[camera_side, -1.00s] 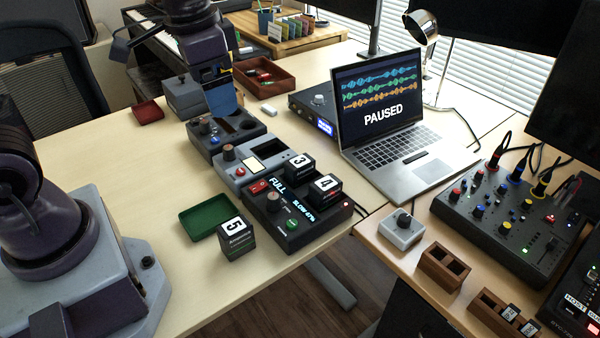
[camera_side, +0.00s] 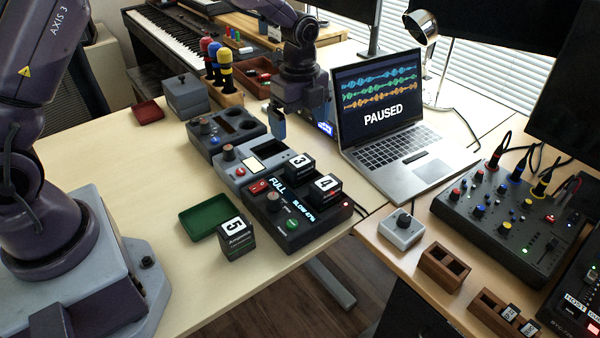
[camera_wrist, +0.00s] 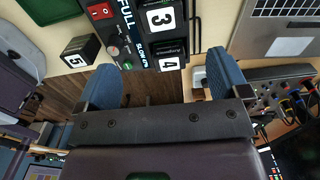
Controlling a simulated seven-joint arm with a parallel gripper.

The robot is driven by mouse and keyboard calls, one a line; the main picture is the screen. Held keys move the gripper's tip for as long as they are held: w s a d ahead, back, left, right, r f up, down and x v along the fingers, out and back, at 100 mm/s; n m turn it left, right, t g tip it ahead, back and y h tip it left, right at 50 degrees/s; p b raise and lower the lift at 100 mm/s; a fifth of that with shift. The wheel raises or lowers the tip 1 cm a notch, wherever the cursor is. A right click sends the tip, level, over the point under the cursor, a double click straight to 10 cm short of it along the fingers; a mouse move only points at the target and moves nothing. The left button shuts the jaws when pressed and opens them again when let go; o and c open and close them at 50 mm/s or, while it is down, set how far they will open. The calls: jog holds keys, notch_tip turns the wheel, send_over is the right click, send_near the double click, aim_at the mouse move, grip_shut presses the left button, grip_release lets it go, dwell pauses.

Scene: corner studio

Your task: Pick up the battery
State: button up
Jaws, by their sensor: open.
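Three black box-shaped batteries with white number labels are in view. Battery 3 (camera_side: 300,166) and battery 4 (camera_side: 326,190) stand in the black charger (camera_side: 290,222), whose display reads FULL. Battery 5 (camera_side: 237,239) stands on the table in front of the charger. In the wrist view, battery 3 (camera_wrist: 160,18) and battery 4 (camera_wrist: 168,56) show between the fingers near the top, and battery 5 (camera_wrist: 80,50) lies left of the left finger. My gripper (camera_wrist: 164,80) is open and empty. In the side view my gripper (camera_side: 278,124) hangs above and behind the charger.
A green tray (camera_side: 207,216) lies beside battery 5. A grey device (camera_side: 250,165) and a dark device with round wells (camera_side: 224,133) stand behind the charger. The laptop (camera_side: 385,125) is to the right.

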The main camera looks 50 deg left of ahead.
aim_at(300, 161)
notch_tip(300, 161, down, 6)
jog(key=f, duration=0.5)
jog(key=shift+w+a, duration=0.15)
jog(key=shift+a, duration=0.05)
jog(key=c, duration=1.2)
jog(key=shift+r, duration=0.15)
